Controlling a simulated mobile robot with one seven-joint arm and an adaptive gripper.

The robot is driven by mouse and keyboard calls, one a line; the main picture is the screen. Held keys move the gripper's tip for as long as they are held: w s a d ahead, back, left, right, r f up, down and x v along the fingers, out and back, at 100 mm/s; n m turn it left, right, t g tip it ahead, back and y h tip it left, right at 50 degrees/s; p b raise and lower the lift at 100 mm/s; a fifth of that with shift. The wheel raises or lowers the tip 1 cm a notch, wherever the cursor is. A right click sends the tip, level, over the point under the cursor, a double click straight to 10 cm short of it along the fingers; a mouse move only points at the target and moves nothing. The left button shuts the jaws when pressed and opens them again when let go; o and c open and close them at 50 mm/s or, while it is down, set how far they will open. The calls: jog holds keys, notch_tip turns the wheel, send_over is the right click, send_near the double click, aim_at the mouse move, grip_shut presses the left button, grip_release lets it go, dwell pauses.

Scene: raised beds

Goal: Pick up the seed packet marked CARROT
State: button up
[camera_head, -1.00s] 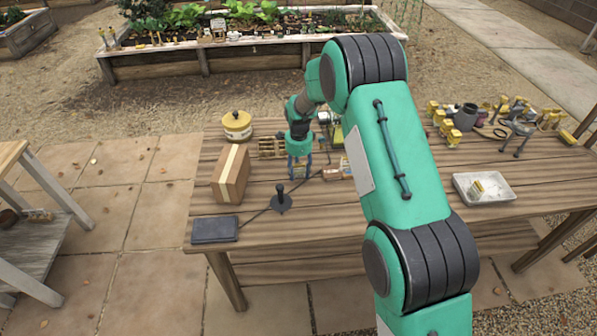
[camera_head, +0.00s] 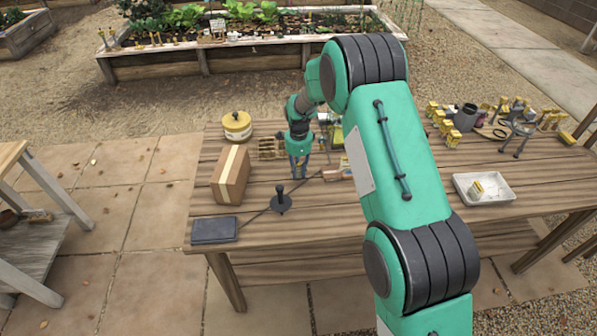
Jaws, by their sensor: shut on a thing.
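My gripper (camera_head: 299,173) points down over the wooden table, left of its middle. Its fingers are shut on a small, thin thing between them, which looks like a seed packet (camera_head: 299,167). The packet is mostly hidden by the fingers, and its marking is too small to read. I cannot tell whether it touches the table. Another small packet-like thing with an orange-brown part (camera_head: 338,174) lies just to the right, partly hidden by my arm.
A cardboard box (camera_head: 231,174), a yellow-lidded pot (camera_head: 237,126), a wooden rack (camera_head: 270,148), a dark stand (camera_head: 281,202) and a dark flat book-like thing (camera_head: 214,230) stand around the gripper. A white tray (camera_head: 504,195) and several small yellow-topped things are at the right.

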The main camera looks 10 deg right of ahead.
jog(key=shift+r, duration=0.8)
jog(key=shift+s+r+p, duration=0.2)
jog(key=shift+r+p, duration=0.3)
jog(key=shift+r, duration=0.45)
jog(key=s, duration=0.5)
jog(key=s+d+p, duration=0.1)
jog(key=s, duration=0.4)
jog(key=s+d+r+p, duration=0.1)
jog(key=s, duration=0.4)
jog(key=shift+s+d+r, duration=0.1)
jog(key=shift+s+d, duration=0.05)
jog(key=shift+s, duration=0.05)
